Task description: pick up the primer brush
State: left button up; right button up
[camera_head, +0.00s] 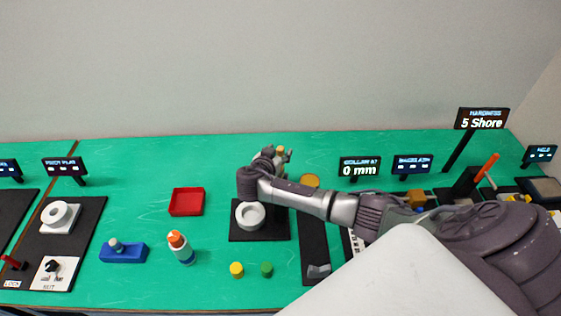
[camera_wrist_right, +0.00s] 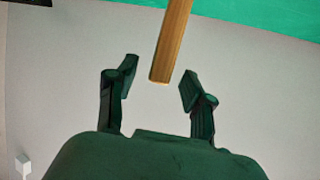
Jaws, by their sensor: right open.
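A light wooden stick (camera_wrist_right: 172,45), which looks like the handle of the primer brush, shows in the right wrist view. Its squared end lies between and just beyond the two fingertips, with visible gaps on both sides. The rest of it runs out of the top of that view, so the bristles are not seen. My right gripper (camera_wrist_right: 160,82) is open and holds nothing. In the head view my right gripper (camera_head: 281,156) is over the back of the green table, with a small tan bit beside its fingers. My left gripper is not in view.
The green table (camera_head: 140,180) holds a red tray (camera_head: 187,212), a glue bottle (camera_head: 184,252), a blue block (camera_head: 122,256), and yellow (camera_head: 236,271) and green (camera_head: 266,271) pieces. A white ring (camera_head: 250,225) sits on a black mat below my arm. Display signs stand along the back.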

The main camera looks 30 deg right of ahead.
jog(key=shift+a, duration=0.1)
jog(key=shift+c, duration=0.8)
grip_shut()
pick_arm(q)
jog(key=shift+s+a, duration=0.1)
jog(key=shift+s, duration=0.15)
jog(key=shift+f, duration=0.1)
